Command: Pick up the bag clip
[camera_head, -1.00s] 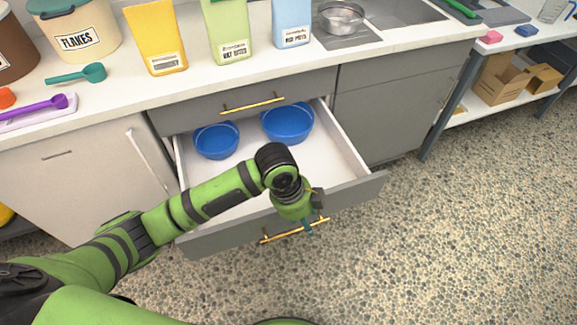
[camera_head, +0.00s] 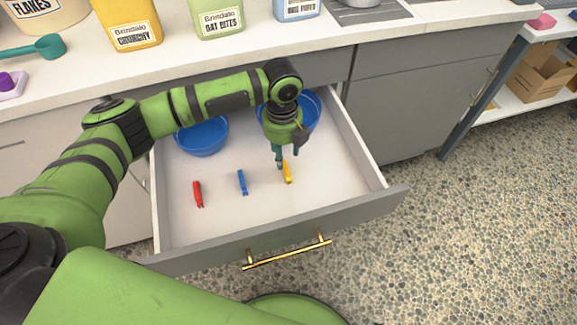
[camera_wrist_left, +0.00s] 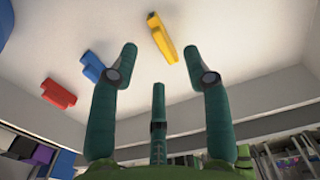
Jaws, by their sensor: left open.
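Three bag clips lie in the open drawer (camera_head: 225,215): a red one (camera_head: 198,194), a blue one (camera_head: 242,182) and a yellow one (camera_head: 287,172). My left gripper (camera_head: 281,163) points down into the drawer, just above or beside the yellow clip; I cannot tell whether it touches it. In the left wrist view, the yellow clip (camera_wrist_left: 161,37) shows beyond the open, empty fingers, nearer the right one. The blue clip (camera_wrist_left: 92,67) and red clip (camera_wrist_left: 58,93) show to the left. My right gripper is not in view.
Two blue bowls stand at the back of the drawer, the left one (camera_head: 203,138) clear and the right one (camera_head: 311,112) partly hidden by my arm. The drawer front has a gold handle (camera_head: 287,250).

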